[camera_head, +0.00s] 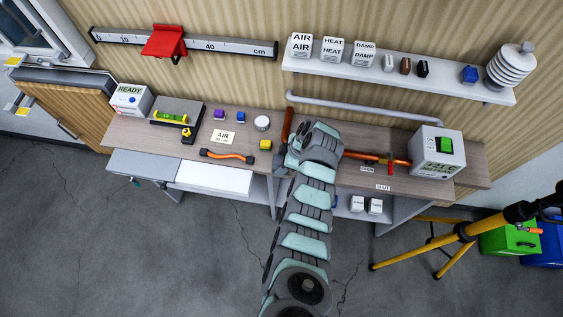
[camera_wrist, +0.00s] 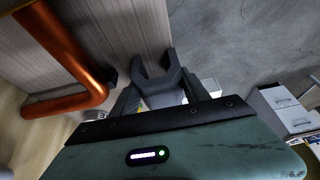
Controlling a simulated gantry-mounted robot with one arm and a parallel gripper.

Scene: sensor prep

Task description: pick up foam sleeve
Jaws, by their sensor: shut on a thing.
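In the wrist view a dark grey C-shaped piece, which I take to be the foam sleeve (camera_wrist: 158,77), stands between the fingers of my gripper (camera_wrist: 160,92). My gripper is shut on it, with the sleeve's open side facing away from the wrist. The sleeve looks clear of the copper pipe (camera_wrist: 75,62), which bends at the left.
The copper pipe with a red valve (camera_head: 389,165) crosses the bench right of my arm, near a grey box with a green switch (camera_head: 445,145). A shelf (camera_head: 400,78) hangs above. Small blocks, a level (camera_head: 171,117) and an orange hose (camera_head: 227,156) lie left.

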